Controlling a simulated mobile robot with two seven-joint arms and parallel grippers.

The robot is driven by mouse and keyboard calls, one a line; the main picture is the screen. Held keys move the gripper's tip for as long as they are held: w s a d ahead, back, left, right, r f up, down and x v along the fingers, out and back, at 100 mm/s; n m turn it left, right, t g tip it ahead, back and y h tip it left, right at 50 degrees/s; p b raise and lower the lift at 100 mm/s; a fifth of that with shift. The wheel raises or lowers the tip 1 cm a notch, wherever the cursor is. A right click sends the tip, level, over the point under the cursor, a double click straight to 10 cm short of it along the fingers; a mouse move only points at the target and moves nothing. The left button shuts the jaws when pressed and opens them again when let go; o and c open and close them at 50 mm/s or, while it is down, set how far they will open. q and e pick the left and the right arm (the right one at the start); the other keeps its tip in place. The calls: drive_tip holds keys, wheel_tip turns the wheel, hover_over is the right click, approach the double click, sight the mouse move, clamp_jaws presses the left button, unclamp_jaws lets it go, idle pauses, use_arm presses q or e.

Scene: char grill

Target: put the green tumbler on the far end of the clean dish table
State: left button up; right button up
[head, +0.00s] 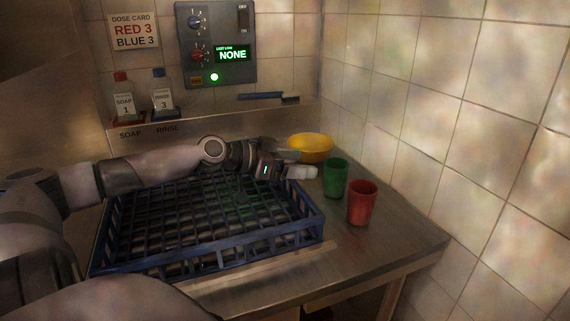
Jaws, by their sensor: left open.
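The green tumbler (335,178) stands upright on the right part of the steel dish table (390,240), near the tiled wall. My left gripper (310,164) reaches over the blue rack from the left. It is open, with its fingers pointing right, just left of the green tumbler's upper part. I cannot tell whether a finger touches it. A red tumbler (362,203) stands upright in front and to the right of the green one. My right gripper is not in view.
A blue dish rack (225,258) fills the table's left and middle. A yellow bowl (311,147) sits behind the green tumbler. Soap (123,100) and rinse (160,98) bottles stand on a ledge below a control panel (217,45). Bare table lies at the front right.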

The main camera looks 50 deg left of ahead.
use_arm(q)
drive_tip(key=shift+p+v, duration=0.35)
drive_tip(key=shift+v, duration=1)
